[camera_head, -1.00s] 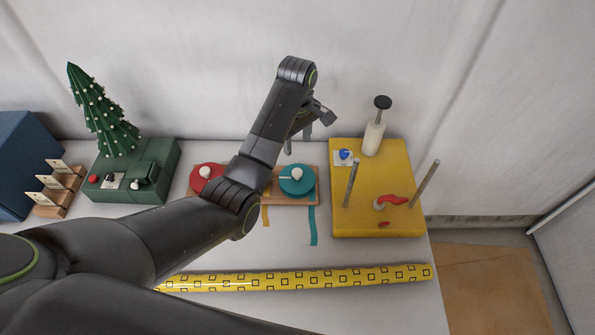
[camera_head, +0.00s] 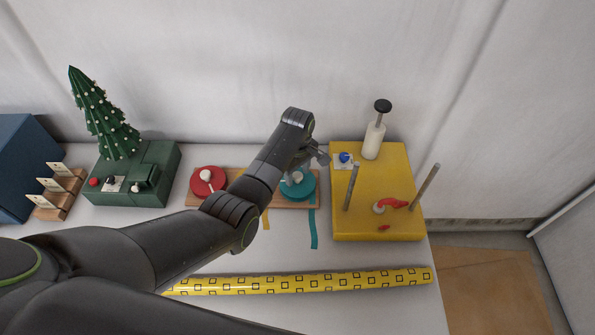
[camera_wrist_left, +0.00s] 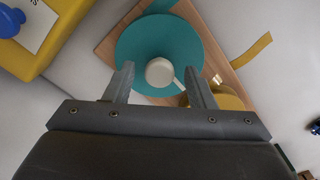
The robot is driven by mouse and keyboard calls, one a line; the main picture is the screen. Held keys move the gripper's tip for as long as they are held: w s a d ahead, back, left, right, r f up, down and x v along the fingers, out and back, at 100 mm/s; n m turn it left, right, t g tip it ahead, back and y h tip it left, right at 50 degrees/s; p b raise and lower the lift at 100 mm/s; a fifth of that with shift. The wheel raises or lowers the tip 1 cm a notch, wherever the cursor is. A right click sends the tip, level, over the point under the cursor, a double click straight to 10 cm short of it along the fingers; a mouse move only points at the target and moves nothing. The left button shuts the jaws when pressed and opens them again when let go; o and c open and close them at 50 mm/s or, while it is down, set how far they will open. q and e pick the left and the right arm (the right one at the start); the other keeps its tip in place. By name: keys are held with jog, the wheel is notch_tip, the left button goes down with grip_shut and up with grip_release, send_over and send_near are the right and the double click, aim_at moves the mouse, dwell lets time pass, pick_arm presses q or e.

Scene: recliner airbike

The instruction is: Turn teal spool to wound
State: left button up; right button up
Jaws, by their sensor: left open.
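The teal spool (camera_head: 305,188) is a flat disc on a wooden board (camera_head: 222,203), with a teal ribbon (camera_head: 313,230) hanging from it over the table. In the left wrist view, the teal spool (camera_wrist_left: 135,45) has a white knob (camera_wrist_left: 159,72) at its centre with a short pale handle or pointer. My left gripper (camera_wrist_left: 160,80) is open, its two fingers on either side of the white knob; I cannot tell whether they touch it. In the head view my left gripper (camera_head: 299,170) is over the spool and partly hides it. My right gripper is not in view.
A red spool (camera_head: 207,181) is on the same board, left; a yellow one (camera_wrist_left: 232,98) sits between, mostly hidden by my arm. A yellow box (camera_head: 385,222) with upright rods stands close on the right. A green box with a tree (camera_head: 100,115) stands left. A yellow patterned strip (camera_head: 300,284) lies in front.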

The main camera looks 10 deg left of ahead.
pick_arm(q)
jog(key=shift+c, duration=0.4)
jog(key=c, duration=0.9)
jog(key=shift+r, duration=0.1)
